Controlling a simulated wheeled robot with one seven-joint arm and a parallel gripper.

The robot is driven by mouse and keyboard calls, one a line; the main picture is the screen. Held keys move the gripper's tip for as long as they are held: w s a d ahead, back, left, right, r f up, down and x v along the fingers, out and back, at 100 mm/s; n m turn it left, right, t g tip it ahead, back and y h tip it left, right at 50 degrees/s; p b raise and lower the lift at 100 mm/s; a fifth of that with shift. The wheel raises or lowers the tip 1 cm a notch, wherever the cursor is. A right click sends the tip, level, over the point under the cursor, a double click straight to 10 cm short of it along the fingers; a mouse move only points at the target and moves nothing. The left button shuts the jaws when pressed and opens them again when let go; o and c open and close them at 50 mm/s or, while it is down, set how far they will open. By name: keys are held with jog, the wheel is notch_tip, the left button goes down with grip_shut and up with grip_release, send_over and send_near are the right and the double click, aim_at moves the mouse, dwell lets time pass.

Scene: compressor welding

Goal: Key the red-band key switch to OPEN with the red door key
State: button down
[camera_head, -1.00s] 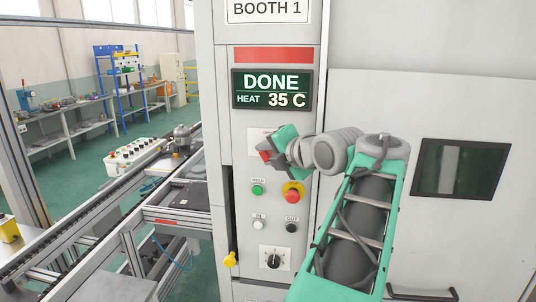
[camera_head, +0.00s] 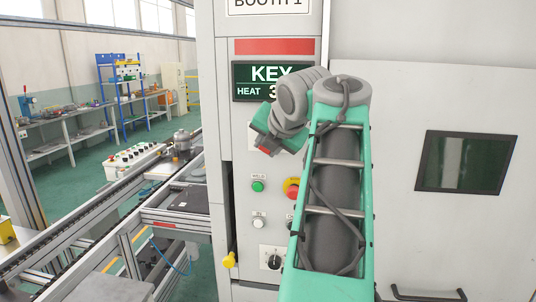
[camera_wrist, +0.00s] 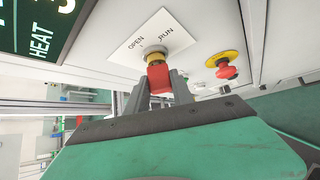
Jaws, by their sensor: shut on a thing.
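In the wrist view my gripper (camera_wrist: 160,88) is shut on the red door key (camera_wrist: 159,76). The key is at the yellow-brass face of the key switch (camera_wrist: 156,56) and looks seated in it; the slot itself is hidden. The switch sits on a white plate (camera_wrist: 136,50) marked OPEN and RUN. I cannot tell which mark the key points to. In the head view my gripper (camera_head: 266,147) is at the panel below the display, and hides the switch. A bit of red shows at its tip.
The booth display (camera_head: 250,72) reads KEY and HEAT, partly covered by my arm. A red band (camera_head: 275,46) is above it. A red emergency stop (camera_wrist: 227,71) on a yellow base is beside the switch. A green button (camera_head: 257,186) and a selector knob (camera_head: 273,262) are below.

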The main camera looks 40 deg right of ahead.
jog(key=b, duration=0.1)
jog(key=f+g+b, duration=0.1)
jog(key=b, duration=0.1)
jog(key=shift+w+a+f+n+h+b, duration=0.1)
jog(key=shift+w+a+n+h+b, duration=0.05)
jog(key=shift+w+n+h+b, duration=0.15)
jog(key=b, duration=0.4)
jog(key=shift+n+g+h, duration=0.3)
jog(key=shift+g, duration=0.1)
jog(key=shift+b, duration=1)
jog(key=shift+r+g, duration=0.35)
jog(key=shift+g, duration=0.05)
jog(key=shift+f+n+h+b, duration=0.1)
jog(key=shift+n+h+b, duration=0.25)
jog(key=shift+b, duration=0.8)
jog(key=shift+r+g+p, duration=0.4)
jog(key=shift+r+p, duration=0.1)
jog(key=shift+p, duration=0.25)
jog(key=shift+f+h, duration=0.1)
jog(key=shift+h, duration=0.15)
jog(key=shift+s+n, duration=0.1)
jog(key=shift+n, duration=0.15)
jog(key=c, duration=1)
grip_release()
